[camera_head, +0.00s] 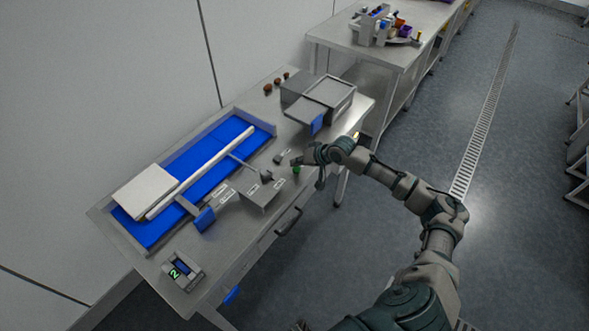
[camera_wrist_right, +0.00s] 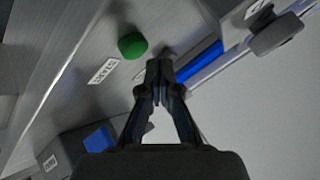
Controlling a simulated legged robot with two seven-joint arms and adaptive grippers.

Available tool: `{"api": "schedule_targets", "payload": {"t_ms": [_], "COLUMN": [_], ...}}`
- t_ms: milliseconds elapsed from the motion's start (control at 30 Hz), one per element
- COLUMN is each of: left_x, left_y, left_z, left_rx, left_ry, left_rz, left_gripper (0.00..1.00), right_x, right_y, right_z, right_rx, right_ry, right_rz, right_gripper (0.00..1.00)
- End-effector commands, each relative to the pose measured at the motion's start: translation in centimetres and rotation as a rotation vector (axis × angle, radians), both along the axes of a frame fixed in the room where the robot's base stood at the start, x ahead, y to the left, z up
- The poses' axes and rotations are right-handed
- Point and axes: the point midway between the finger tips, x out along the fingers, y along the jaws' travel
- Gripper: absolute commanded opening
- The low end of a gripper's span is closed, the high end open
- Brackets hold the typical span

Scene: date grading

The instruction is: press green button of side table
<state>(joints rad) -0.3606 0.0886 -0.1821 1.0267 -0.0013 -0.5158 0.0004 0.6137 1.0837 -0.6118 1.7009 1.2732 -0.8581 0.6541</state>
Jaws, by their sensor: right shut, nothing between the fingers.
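The green button (camera_head: 296,169) is a small round knob on the front edge of the metal side table (camera_head: 240,248). In the right wrist view the green button (camera_wrist_right: 132,46) lies left of and slightly above my fingertips, beside a white label that seems to read START (camera_wrist_right: 103,71). My right gripper (camera_head: 295,161) is shut and empty, just over the table edge close to the button. In the wrist view the shut fingertips (camera_wrist_right: 159,68) show apart from the button in the picture; the height gap cannot be told. My left gripper is not in view.
A blue conveyor bed (camera_head: 207,163) with a white block (camera_head: 146,191) fills the table's left part. A grey box with a tray (camera_head: 329,91) stands behind my gripper. Open floor lies right.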

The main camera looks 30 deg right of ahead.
Motion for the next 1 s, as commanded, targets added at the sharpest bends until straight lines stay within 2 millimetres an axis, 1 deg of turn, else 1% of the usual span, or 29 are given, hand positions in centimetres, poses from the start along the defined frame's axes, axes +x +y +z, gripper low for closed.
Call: {"api": "schedule_targets", "payload": {"t_ms": [133,500,633,1000], "left_x": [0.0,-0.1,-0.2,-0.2], "left_y": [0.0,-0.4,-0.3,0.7], "left_z": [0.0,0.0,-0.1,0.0], "left_rx": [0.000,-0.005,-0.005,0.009], "left_ry": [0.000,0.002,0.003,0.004], "left_rz": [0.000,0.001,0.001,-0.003], "left_gripper": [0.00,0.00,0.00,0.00], "right_x": [0.0,0.0,0.0,0.0], "right_y": [-0.1,0.5,0.4,-0.1], "right_z": [0.0,0.2,0.2,-0.1], "right_rx": [0.000,-0.006,-0.004,-0.001], "right_ry": [0.001,-0.001,-0.001,0.000], "right_rz": [-0.001,0.000,0.000,-0.001], "right_gripper": [0.00,0.00,0.00,0.00]}}
